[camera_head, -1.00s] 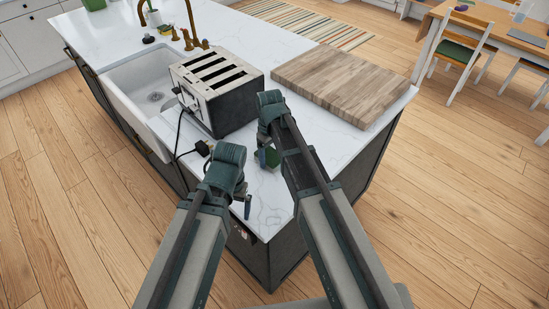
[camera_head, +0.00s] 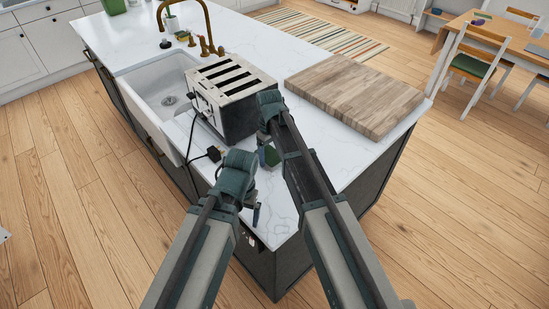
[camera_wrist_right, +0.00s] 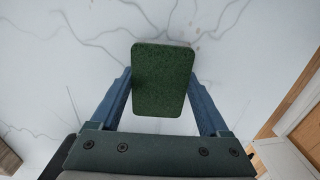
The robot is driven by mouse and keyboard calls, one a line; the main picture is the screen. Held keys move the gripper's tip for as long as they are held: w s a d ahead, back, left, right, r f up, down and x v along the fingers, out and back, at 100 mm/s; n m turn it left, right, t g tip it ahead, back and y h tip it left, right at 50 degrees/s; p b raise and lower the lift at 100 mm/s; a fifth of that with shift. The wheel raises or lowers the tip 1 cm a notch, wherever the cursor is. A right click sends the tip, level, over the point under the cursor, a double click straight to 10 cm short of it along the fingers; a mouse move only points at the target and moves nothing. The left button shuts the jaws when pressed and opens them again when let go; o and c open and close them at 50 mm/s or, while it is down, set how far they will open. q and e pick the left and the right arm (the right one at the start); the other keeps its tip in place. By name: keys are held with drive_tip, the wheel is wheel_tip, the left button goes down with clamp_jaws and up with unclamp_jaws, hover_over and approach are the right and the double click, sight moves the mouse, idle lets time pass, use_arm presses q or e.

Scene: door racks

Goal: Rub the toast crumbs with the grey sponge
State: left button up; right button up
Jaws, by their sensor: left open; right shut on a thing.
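The sponge (camera_wrist_right: 164,82) is between the fingers of my right gripper (camera_wrist_right: 165,100) in the right wrist view. Its dark green face is toward the camera, and only a thin pale edge shows at the far end. In the head view the sponge (camera_head: 269,156) shows as a small green patch beside my right gripper (camera_head: 266,148), over the white counter near the toaster. I cannot tell whether it touches the counter. My left gripper (camera_head: 253,208) is open and empty near the counter's front corner.
A toaster (camera_head: 234,95) stands by the sink (camera_head: 168,92), its cord and plug (camera_head: 213,153) lying on the white counter (camera_head: 300,55). A wooden board (camera_head: 355,94) lies at the right. A gold tap (camera_head: 208,25) is behind the sink.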

drive_tip(key=shift+s+a+f, duration=0.35)
drive_tip(key=shift+s+a, duration=0.5)
use_arm(q)
drive_tip(key=shift+s+a+f, duration=0.1)
drive_tip(key=shift+s+f, duration=0.15)
drive_tip(key=shift+f, duration=0.05)
